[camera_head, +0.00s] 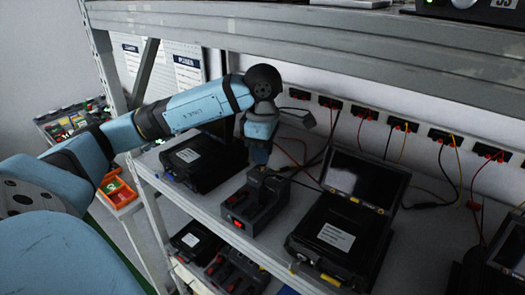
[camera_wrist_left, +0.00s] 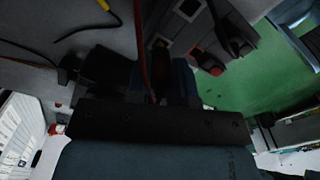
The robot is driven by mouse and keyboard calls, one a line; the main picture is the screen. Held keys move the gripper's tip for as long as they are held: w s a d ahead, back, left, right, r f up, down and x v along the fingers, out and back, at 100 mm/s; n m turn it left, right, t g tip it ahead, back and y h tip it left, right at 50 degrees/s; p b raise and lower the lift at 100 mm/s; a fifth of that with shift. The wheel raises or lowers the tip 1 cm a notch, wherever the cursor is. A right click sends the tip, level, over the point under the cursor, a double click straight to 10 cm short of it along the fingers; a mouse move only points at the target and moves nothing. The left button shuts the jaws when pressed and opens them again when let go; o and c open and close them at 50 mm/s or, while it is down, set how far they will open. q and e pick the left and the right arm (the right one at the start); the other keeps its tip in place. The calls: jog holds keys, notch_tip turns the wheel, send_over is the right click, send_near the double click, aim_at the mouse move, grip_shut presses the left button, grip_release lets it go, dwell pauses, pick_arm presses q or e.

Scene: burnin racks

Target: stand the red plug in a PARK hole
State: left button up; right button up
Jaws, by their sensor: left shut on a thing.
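My left gripper (camera_head: 261,153) points down over the shelf, just behind and above a dark block with red parts (camera_head: 238,208). In the left wrist view the dark fingers (camera_wrist_left: 168,75) are close together, with a red lead (camera_wrist_left: 142,48) running in between them. The gripper is shut on what seems to be the red plug; its body is mostly hidden by the fingers. No PARK label is readable and I cannot make out the holes. My right gripper is not in view.
An open black case (camera_head: 330,238) stands right of the block, and another black case (camera_head: 195,160) left of it. Sockets with red and yellow leads (camera_head: 405,124) line the back wall. A shelf beam (camera_head: 330,40) crosses above the arm. Bare shelf shows between the block and open case.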

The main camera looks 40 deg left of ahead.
pick_arm(q)
jog(key=shift+f+b, duration=0.75)
jog(key=shift+b, duration=0.15)
dwell(0.7)
jog(key=o, duration=1.2)
jog(key=shift+o, duration=0.2)
jog(key=shift+r, duration=0.1)
jog(key=shift+r+p, duration=1.65)
jog(key=shift+r, duration=1.05)
